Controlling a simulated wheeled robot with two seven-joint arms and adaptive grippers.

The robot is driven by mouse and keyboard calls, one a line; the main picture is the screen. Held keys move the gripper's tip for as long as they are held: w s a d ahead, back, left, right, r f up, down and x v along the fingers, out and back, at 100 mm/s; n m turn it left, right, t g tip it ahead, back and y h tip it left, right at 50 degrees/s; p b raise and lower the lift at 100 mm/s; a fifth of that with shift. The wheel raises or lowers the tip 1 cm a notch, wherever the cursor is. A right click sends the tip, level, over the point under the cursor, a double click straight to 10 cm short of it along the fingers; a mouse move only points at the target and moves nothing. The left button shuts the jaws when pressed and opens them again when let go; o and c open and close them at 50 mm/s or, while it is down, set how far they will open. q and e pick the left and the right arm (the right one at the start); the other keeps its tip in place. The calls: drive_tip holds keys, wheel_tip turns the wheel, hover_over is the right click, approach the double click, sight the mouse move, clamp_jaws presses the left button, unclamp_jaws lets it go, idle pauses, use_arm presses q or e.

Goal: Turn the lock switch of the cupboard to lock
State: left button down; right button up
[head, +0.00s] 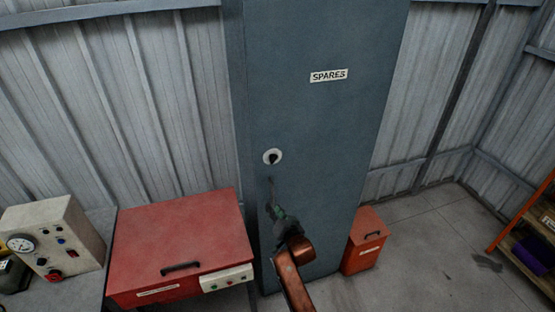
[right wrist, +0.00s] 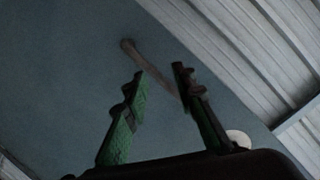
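The tall blue-grey cupboard (head: 315,125) stands upright in the middle of the head view. Its lock switch (head: 272,157) is a white round plate with a small dark knob, low on the left part of the front; the exact angle of the knob is too small to tell. My right gripper (head: 272,198) is just below the switch, near the cupboard front. In the right wrist view its green-padded fingers (right wrist: 160,75) are apart with nothing between the tips. A pale bar (right wrist: 150,62) on the cupboard runs behind them. A pale disc (right wrist: 238,138) is partly hidden by my gripper. My left gripper is out of view.
A red chest (head: 180,240) with a handle and a grey control box (head: 52,240) with a gauge stand at left. A red bin (head: 366,240) stands close at the cupboard's right. Orange shelving (head: 525,215) is at far right. The floor between is clear.

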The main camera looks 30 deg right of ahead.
sight(275, 160)
wheel_tip(275, 160, up, 19)
drive_tip(key=s+d+m+t+h+p, duration=0.1)
drive_tip(key=s+d+m+t+p, duration=0.1)
drive_tip(key=m+t, duration=0.1)
drive_tip(key=shift+g+h, duration=0.3)
drive_tip(key=shift+h, duration=0.1)
drive_tip(key=x, duration=0.7)
drive_tip(key=shift+w+d+r+p, duration=0.15)
drive_tip(key=shift+w+d+p, duration=0.15)
drive_tip(key=shift+p, duration=0.05)
drive_tip(key=shift+c, duration=0.5)
clamp_jaws()
